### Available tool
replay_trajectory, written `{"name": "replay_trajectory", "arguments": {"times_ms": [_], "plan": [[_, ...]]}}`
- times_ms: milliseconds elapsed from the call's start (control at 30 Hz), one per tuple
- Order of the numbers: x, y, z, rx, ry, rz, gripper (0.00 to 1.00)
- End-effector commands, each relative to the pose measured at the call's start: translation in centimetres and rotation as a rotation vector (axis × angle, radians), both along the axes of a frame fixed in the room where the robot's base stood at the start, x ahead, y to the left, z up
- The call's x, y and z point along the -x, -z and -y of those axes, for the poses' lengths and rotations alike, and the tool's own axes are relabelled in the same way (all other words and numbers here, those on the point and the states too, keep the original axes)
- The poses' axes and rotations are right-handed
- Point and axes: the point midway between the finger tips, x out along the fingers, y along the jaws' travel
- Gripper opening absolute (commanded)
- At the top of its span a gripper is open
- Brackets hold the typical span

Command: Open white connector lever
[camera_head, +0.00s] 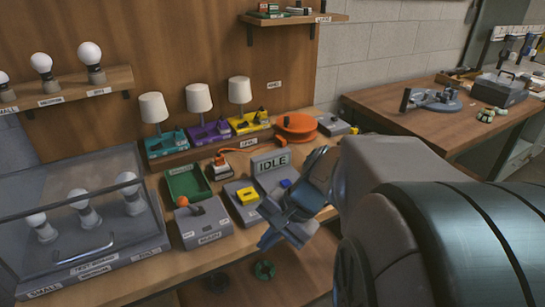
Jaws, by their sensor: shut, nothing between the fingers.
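My gripper (272,236) is shut and empty, over the front edge of the workbench, just right of and in front of a grey station with a yellow block (247,194) and a blue part (285,184). I cannot pick out a white connector or its lever for certain; the parts are too small in this view. A small white and red piece (220,167) lies by the orange cable (243,153), left of the sign reading IDLE (270,163). My arm hides the bench to the right of the gripper.
Three lamps with white shades stand on teal (166,143), purple (209,132) and yellow (250,122) bases at the back. A green tray (188,182), a grey box with an orange knob (203,222) and a clear bulb case (70,185) stand left. An orange reel (297,125) sits behind.

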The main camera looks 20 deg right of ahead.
Motion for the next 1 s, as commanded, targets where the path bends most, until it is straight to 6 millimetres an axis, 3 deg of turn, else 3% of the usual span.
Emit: {"name": "replay_trajectory", "arguments": {"times_ms": [33, 167, 267, 400, 600, 700, 833, 1000], "plan": [[-0.9, 1.9, 1.1, -0.087, 0.121, -0.019, 0.0], [-3.4, 3.5, 4.0, -0.315, 0.407, -0.032, 0.0], [-5.2, 4.6, 7.3, -0.496, 0.621, -0.019, 0.0], [-6.8, 5.8, 13.7, -0.751, 0.91, 0.037, 0.0], [-6.4, 7.1, 23.3, -1.062, 1.227, 0.172, 0.0], [-5.5, 7.4, 26.8, -1.164, 1.322, 0.233, 0.0], [-4.7, 7.5, 29.3, -1.238, 1.385, 0.282, 0.0], [-4.4, 7.3, 30.0, -1.258, 1.401, 0.297, 0.0]]}}
